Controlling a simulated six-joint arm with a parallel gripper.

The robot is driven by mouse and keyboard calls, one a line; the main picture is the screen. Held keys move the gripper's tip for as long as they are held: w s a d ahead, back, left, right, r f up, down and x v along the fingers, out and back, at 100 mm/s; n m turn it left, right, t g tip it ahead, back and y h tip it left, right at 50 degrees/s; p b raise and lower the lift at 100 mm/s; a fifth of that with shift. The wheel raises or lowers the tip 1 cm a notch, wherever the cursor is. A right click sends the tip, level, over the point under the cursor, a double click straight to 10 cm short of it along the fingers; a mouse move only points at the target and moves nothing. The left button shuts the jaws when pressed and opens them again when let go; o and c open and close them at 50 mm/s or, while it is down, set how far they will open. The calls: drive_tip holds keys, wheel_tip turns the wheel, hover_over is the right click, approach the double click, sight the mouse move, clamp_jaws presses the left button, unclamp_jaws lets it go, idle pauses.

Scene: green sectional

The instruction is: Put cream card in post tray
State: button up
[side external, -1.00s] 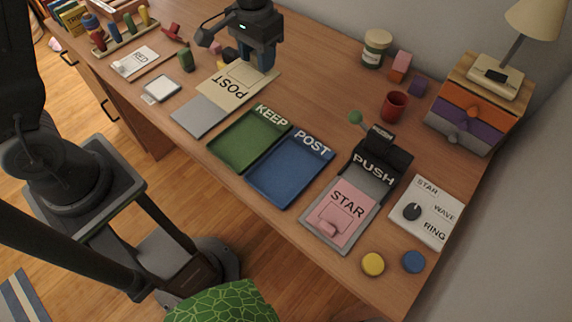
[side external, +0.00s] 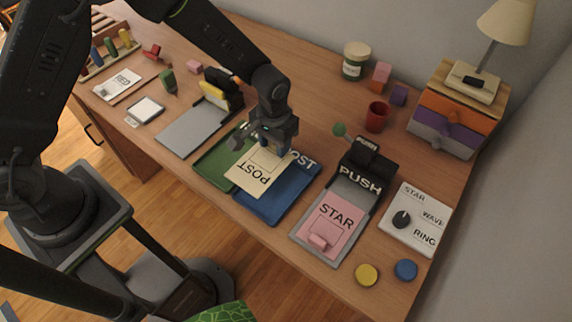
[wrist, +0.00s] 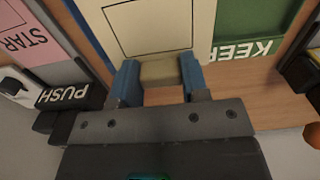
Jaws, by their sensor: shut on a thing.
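My gripper (side external: 268,142) is shut on a tan tab (wrist: 160,73) at the edge of the cream card (side external: 256,176), which is marked POST. The card also shows in the wrist view (wrist: 150,25), stretching away from the blue fingers (wrist: 158,88). In the side view it overlaps the left part of the blue POST tray (side external: 272,205) and the right part of the green KEEP tray (side external: 212,164). It looks held above them, but the exact height is unclear. The blue tray is hidden in the wrist view.
A grey slide with a black PUSH stamp (side external: 358,172) and a pink STAR card (side external: 330,222) stands right of the blue tray. A grey plate (side external: 190,128) with a black and yellow stamp (side external: 222,90) lies to the left. A red cup (side external: 376,117) stands behind.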

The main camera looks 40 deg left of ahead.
sight(288, 157)
drive_tip(key=d+f, duration=0.2)
drive_tip(key=d, duration=0.1)
drive_tip(key=shift+w+d+f, duration=0.1)
drive_tip(key=shift+d+f, duration=0.05)
drive_tip(key=shift+d, duration=0.1)
drive_tip(key=shift+f, duration=1.85)
drive_tip(key=shift+f, duration=0.15)
drive_tip(key=o, duration=1)
drive_tip(key=shift+c, duration=0.2)
wheel_tip(288, 157, up, 12)
drive_tip(key=shift+a+r, duration=0.1)
drive_tip(key=shift+r, duration=0.15)
